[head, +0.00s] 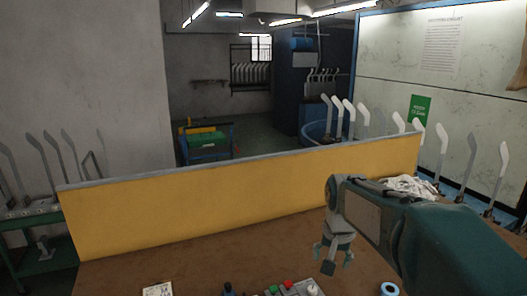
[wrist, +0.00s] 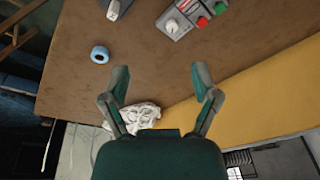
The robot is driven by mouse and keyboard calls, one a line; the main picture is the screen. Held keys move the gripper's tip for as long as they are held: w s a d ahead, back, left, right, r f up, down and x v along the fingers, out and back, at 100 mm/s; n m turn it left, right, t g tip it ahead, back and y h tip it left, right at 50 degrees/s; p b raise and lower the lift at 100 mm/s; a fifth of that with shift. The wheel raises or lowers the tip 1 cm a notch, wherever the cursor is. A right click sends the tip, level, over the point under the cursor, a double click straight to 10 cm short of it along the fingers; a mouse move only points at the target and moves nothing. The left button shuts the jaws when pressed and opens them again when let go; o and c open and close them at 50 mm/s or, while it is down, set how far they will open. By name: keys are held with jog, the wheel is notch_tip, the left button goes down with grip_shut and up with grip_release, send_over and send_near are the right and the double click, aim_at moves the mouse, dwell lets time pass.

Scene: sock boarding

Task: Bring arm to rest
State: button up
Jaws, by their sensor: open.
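My gripper (head: 335,262) hangs over the brown work table (head: 190,262) on its right side, with its fingers pointing down. In the wrist view my gripper (wrist: 158,85) has its two fingers spread wide with nothing between them, and brown tabletop shows beyond the tips. My arm reaches in from the right of the head view and is bent. A white crumpled cloth pile (wrist: 142,116) lies on the table near the left finger in the wrist view. It also shows behind my arm in the head view (head: 412,187), partly hidden.
A yellow panel (head: 240,208) stands along the table's far edge. A control box with red and green buttons (wrist: 190,14) and a blue tape roll (wrist: 100,54) are on the table. Several upright sock boards (head: 345,115) stand beyond the panel. The table's left part is mostly clear.

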jog(key=s+n+t, duration=0.3)
jog(key=s+n, duration=0.1)
jog(key=s, duration=1.8)
jog(key=shift+s+r, duration=0.2)
jog(key=shift+s, duration=0.15)
jog(key=shift+w+d, duration=0.1)
